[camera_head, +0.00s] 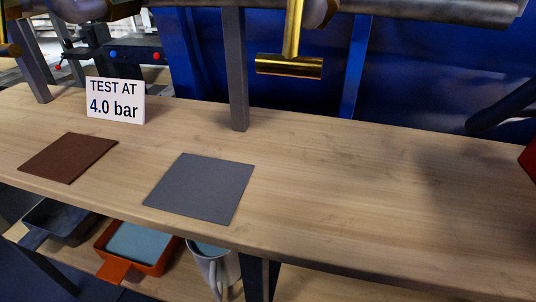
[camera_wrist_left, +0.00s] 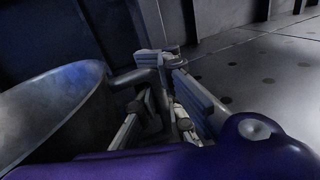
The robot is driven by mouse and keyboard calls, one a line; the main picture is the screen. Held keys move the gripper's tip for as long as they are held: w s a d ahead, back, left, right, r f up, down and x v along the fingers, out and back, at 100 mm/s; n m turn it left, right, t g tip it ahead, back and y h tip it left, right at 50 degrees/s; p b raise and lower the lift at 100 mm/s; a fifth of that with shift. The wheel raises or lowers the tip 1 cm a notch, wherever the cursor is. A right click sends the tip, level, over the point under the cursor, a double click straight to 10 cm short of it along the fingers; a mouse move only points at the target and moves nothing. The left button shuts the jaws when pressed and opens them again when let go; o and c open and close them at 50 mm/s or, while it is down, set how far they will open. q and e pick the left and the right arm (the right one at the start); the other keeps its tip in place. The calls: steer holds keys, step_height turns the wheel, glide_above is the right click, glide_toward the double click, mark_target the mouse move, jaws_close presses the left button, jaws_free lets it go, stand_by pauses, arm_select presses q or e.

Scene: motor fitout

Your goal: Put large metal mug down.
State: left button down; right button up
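In the left wrist view the large metal mug (camera_wrist_left: 50,110) fills the left side, grey and round, with its rim towards the camera. Its handle (camera_wrist_left: 132,78) reaches right, in between the fingers of my left gripper (camera_wrist_left: 168,105). The fingers appear closed on this handle; part of the contact is hidden. No surface shows directly under the mug. Neither gripper shows in the head view, and my right gripper is in no view.
The wooden bench (camera_head: 330,190) has a brown mat (camera_head: 68,158), a grey mat (camera_head: 200,187) and a "TEST AT 4.0 bar" sign (camera_head: 115,101). Below are a dark tray (camera_head: 60,222), an orange tray (camera_head: 115,262) and a light mug (camera_head: 215,270). A post (camera_head: 235,70) stands behind.

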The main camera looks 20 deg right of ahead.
arm_select(q)
steer(key=c, duration=1.9)
jaws_free()
steer(key=shift+r, duration=0.2)
steer(key=v, duration=1.2)
steer(key=shift+p, duration=0.3)
